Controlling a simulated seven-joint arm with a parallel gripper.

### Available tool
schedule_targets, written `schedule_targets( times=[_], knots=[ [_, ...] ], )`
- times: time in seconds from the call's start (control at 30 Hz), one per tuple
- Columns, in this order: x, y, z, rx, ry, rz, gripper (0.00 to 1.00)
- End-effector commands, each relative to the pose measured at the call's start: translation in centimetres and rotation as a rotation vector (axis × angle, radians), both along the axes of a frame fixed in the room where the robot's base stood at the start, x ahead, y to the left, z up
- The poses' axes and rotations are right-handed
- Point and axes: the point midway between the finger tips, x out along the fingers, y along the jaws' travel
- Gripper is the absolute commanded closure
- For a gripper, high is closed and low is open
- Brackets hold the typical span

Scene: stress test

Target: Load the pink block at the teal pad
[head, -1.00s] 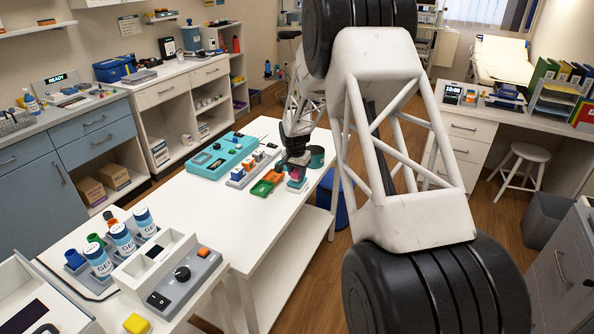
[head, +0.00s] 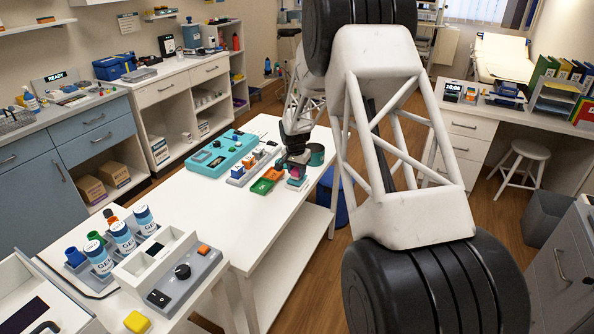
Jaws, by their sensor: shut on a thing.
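The pink block (head: 295,172) is at the far right part of the white table, between the fingers of my gripper (head: 295,174). My gripper is shut on it, pointing down. A teal pad (head: 297,183) shows just under the block. At this size I cannot tell whether the block rests on the pad or hangs slightly above it. My arm covers much of the right of the view.
A teal cylinder (head: 316,155) stands close on the right. The table's front (head: 235,225) is clear.

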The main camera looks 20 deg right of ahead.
Motion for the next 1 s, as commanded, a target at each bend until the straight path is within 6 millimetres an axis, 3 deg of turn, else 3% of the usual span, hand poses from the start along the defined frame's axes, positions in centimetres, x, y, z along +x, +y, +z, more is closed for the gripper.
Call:
schedule_targets(
  times=[1.0],
  knots=[
    [0.01,0.00,-0.88,0.000,0.000,0.000,0.81]
  ],
)
